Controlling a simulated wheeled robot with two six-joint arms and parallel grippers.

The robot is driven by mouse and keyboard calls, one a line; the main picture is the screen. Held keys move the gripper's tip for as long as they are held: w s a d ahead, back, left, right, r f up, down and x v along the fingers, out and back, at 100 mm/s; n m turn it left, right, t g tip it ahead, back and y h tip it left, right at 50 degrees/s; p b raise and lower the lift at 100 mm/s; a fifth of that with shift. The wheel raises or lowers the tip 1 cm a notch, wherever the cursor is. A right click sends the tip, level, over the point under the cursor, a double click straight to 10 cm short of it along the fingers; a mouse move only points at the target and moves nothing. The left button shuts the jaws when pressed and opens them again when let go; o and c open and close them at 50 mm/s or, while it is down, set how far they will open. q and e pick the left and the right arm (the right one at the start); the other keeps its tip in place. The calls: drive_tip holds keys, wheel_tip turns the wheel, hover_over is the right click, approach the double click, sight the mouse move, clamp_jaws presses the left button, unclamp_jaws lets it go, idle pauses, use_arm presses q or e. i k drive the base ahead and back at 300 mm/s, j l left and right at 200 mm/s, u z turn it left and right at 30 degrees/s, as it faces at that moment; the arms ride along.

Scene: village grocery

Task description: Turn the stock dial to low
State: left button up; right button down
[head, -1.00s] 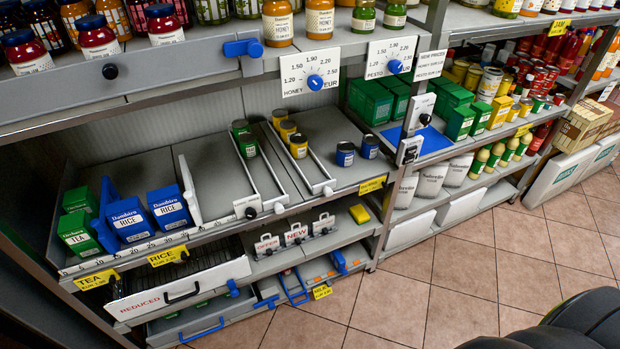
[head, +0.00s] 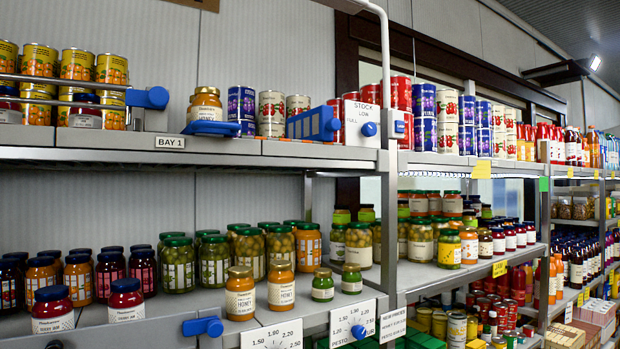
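The stock dial (head: 369,129) is a round blue knob on a white plate (head: 358,110) at the right end of the top shelf. The plate reads STOCK at the top, with smaller LOW and FULL marks. The knob's pointer is too small to read, so I cannot tell which mark it faces. Nothing touches the knob. Neither of my grippers is in the head view.
A blue slotted box (head: 313,124) sits on the shelf edge left of the dial. A honey jar (head: 205,104) stands on a blue holder (head: 212,128). A white pole (head: 385,60) rises right of the dial. Jars crowd the lower shelf. A pesto price dial (head: 358,331) is below.

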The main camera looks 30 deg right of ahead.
sight(369, 129)
drive_tip(key=z, duration=1.25)
